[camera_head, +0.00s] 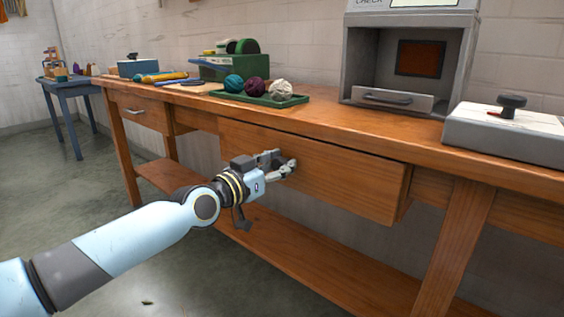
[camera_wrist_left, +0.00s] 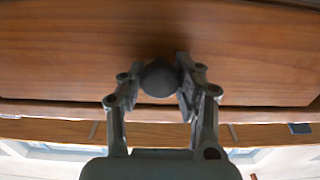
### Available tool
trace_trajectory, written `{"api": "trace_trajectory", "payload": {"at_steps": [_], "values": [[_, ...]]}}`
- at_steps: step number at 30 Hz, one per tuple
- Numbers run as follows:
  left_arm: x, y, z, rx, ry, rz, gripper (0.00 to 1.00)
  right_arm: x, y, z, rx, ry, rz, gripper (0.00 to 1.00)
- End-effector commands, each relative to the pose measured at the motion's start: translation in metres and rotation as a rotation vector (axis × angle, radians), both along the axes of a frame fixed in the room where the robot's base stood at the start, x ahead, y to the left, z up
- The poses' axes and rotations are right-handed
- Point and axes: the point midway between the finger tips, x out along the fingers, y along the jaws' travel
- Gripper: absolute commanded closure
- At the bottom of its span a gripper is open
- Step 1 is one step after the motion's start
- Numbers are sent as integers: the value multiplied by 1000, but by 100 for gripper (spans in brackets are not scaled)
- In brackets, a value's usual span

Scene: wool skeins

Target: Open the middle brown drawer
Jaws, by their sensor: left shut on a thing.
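The middle brown drawer (camera_head: 345,180) is a wide wooden front under the bench top. Its right end stands out from the bench frame, so it is partly open. My left gripper (camera_head: 287,165) is at the drawer front, its arm coming in from the left. In the left wrist view the drawer front (camera_wrist_left: 60,60) fills the upper part. There a dark round knob (camera_wrist_left: 160,80) sits between the two fingers of my left gripper (camera_wrist_left: 160,70), which is shut on it. In the head view the gripper hides the knob. My right gripper is not in view.
On the bench top (camera_head: 330,118) stand a green tray (camera_head: 262,100) with teal, purple and white wool balls, a grey box with an open bay (camera_head: 355,60), and a pale box with a black knob (camera_head: 510,105). A smaller drawer (camera_head: 145,110) is at left. A lower shelf (camera_head: 300,265) runs beneath.

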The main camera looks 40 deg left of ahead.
Motion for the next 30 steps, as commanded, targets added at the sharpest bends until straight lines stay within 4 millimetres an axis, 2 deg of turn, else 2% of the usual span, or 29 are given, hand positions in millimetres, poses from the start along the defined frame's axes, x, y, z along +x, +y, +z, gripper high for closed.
{"api": "trace_trajectory", "payload": {"at_steps": [8,12,16,24,30], "values": [[-53,4,3,3,6,-2,100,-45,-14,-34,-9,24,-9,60],[-89,7,4,4,7,-2,100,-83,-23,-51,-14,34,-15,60],[-123,10,4,4,7,-2,100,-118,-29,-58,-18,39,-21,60],[-179,14,3,3,5,-2,100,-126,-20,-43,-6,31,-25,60],[-203,16,1,2,4,-1,100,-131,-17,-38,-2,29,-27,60]]}}
